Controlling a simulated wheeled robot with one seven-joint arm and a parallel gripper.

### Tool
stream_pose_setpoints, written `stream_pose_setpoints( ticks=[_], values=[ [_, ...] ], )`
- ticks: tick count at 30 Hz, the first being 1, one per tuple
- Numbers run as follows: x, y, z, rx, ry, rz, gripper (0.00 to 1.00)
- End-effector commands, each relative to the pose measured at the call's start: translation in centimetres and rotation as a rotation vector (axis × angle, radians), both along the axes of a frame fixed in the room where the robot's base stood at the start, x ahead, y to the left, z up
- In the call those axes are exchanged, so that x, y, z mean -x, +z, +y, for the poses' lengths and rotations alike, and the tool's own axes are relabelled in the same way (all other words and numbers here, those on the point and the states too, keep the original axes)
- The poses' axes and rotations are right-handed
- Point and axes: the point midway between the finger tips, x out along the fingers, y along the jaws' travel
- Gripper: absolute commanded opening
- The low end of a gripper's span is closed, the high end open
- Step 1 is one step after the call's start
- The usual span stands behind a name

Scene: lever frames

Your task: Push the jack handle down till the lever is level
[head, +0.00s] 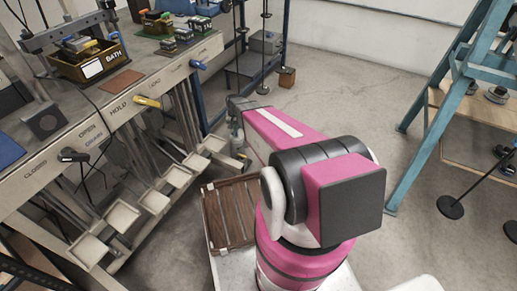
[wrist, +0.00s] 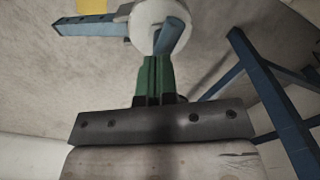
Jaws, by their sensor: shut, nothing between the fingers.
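In the wrist view my gripper (wrist: 153,62) has its green fingers together, with nothing between them. Just past the fingertips is a round white part (wrist: 160,25) with a short blue-grey bar (wrist: 170,36) across it. A blue bar (wrist: 90,25) runs left from behind the round part. I cannot tell for sure which of these is the jack handle, nor whether the fingers touch it. In the head view my pink and black arm reaches away toward the bench end. It hides much of what lies at my gripper there.
A bench (head: 130,85) with colored handles and labels fills the left. Several pedals (head: 122,216) hang below it. A slatted wooden crate (head: 230,215) is beside my base. A teal stand (head: 430,125) is at the right. Open concrete floor lies between.

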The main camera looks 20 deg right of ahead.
Motion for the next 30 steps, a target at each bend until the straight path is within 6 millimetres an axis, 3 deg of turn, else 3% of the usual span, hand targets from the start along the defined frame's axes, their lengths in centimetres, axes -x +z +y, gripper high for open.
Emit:
stream_pose_setpoints(
  ticks=[8, 30],
  values=[
    [0.0, 0.8, 0.0, 0.001, 0.0, -0.002, 0.0],
    [0.0, 9.0, 0.0, 0.0, 0.0, 0.0, 0.0]
  ],
)
